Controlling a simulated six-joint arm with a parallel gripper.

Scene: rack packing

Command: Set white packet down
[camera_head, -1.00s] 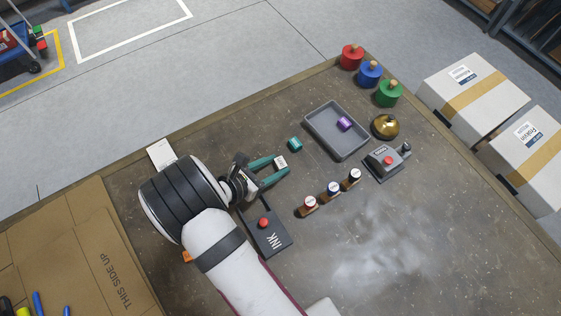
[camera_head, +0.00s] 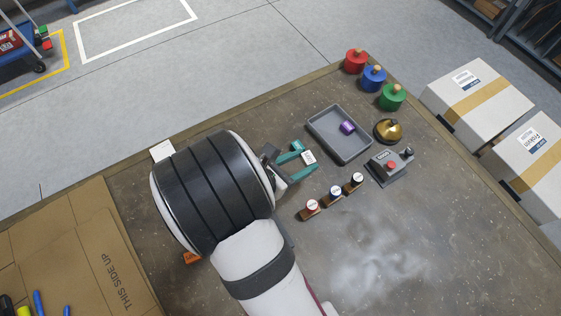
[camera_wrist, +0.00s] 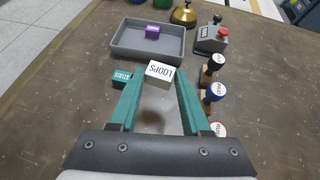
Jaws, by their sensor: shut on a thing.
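The white packet (camera_wrist: 159,73), marked LOOPS, sits between the teal fingertips of my gripper (camera_wrist: 157,84) in the wrist view. My gripper is shut on it. In the head view the packet (camera_head: 309,157) shows at the tips of my gripper (camera_head: 304,158), left of the grey tray (camera_head: 312,128). The packet is outside the tray, in front of its near edge in the wrist view. I cannot tell whether it touches the table. A purple packet (camera_head: 347,127) lies in the tray. A teal packet (camera_wrist: 122,79), marked STUDS, is beside my left finger.
Three stamps with red (camera_head: 311,204), blue (camera_head: 335,190) and black (camera_head: 357,179) tops stand to the right of my gripper. A brass bell (camera_head: 387,130) and a grey device with a red button (camera_head: 390,166) stand right of the tray. Coloured weights (camera_head: 373,78) line the far edge.

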